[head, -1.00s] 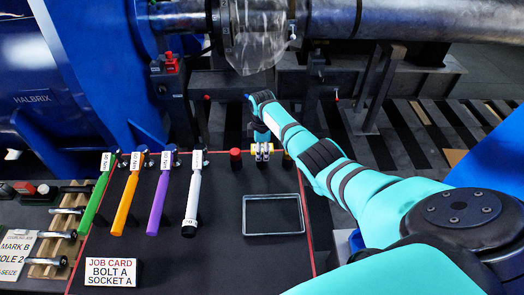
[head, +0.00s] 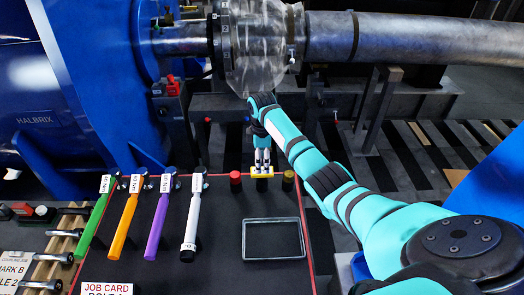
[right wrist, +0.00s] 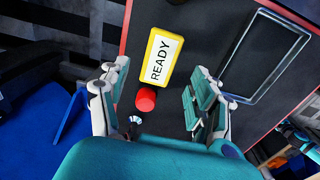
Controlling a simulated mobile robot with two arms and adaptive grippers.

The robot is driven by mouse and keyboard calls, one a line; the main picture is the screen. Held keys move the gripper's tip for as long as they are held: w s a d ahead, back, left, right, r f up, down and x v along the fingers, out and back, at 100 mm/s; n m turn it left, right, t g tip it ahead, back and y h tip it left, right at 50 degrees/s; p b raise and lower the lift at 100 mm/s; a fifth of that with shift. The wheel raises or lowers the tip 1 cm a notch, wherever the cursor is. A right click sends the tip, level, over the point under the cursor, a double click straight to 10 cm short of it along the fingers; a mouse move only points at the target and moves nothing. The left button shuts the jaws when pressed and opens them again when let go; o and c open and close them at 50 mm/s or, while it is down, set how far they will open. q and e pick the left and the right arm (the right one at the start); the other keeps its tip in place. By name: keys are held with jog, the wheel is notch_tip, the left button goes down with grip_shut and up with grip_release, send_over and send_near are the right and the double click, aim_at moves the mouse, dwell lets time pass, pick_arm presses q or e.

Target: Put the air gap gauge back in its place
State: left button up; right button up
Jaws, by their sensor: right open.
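I cannot make out a thing that is clearly the air gap gauge. My right gripper (head: 262,163) is open and empty, above the back edge of the dark tool board (head: 220,245). Its fingers also show in the right wrist view (right wrist: 153,95), spread apart. Beyond them lies a yellow-framed block with a READY label (right wrist: 160,58), and a red round knob (right wrist: 146,98) is between the fingers in the picture. In the head view the yellow block (head: 262,175) is just below the fingertips, beside the red knob (head: 235,181). My left gripper is out of view.
An empty rectangular tray (head: 274,256) lies on the board. Green (head: 92,225), orange (head: 125,222), purple (head: 158,222) and white (head: 191,222) handled tools lie left of it. A brass-coloured knob (head: 288,180) stands right of the yellow block. A pipe and clear guard (head: 262,60) are behind.

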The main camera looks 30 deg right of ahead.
jog(key=shift+r, duration=2.2)
jog(key=shift+f, duration=0.1)
